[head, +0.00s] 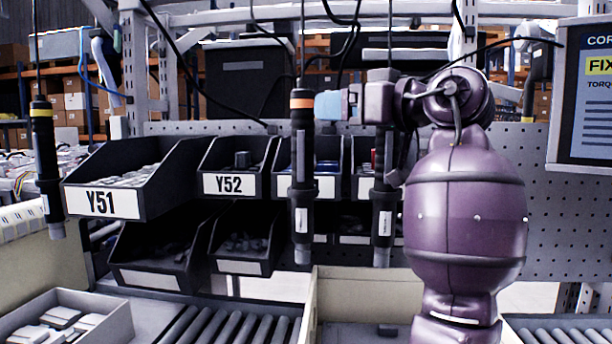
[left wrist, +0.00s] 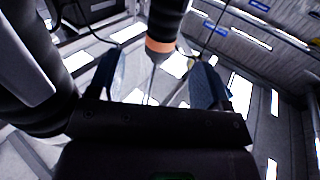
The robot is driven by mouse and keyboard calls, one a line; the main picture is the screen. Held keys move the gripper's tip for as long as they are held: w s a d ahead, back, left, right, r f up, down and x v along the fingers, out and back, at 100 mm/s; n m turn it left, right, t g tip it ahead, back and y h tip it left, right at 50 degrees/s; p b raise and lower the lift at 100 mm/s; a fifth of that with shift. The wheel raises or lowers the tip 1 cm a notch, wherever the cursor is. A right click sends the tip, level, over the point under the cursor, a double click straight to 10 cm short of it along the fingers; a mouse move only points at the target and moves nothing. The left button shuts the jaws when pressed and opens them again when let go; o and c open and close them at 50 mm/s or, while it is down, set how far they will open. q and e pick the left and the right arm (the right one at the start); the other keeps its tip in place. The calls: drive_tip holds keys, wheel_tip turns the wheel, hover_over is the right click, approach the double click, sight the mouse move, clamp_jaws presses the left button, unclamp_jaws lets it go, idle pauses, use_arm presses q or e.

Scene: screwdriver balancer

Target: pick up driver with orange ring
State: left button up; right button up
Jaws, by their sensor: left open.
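The driver with the orange ring (head: 302,200) hangs upright on a cable in the middle of the head view, its orange ring near the top. My left gripper (head: 328,105) is just right of that ring, light blue fingers towards it. In the left wrist view the same driver (left wrist: 165,22) enters from the top, with its orange ring beyond the open fingers of my left gripper (left wrist: 158,82). The driver lies in line with the gap between them. Whether a finger touches it I cannot tell. My right gripper is not in view.
A driver with a yellow ring (head: 45,150) hangs at the left. Another dark driver (head: 383,205) hangs right of the orange-ringed one, its top hidden by my arm. Black bins such as Y51 (head: 160,170) stand behind. A screen (head: 590,100) is at the right.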

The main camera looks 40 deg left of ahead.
sight(312, 108)
use_arm(q)
drive_tip(key=a, duration=0.8)
drive_tip(key=shift+a+b, duration=0.2)
drive_tip(key=shift+b, duration=0.1)
drive_tip(key=shift+r, duration=0.1)
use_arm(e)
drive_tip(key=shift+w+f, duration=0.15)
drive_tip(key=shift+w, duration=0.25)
use_arm(q)
drive_tip(key=shift+c, duration=0.3)
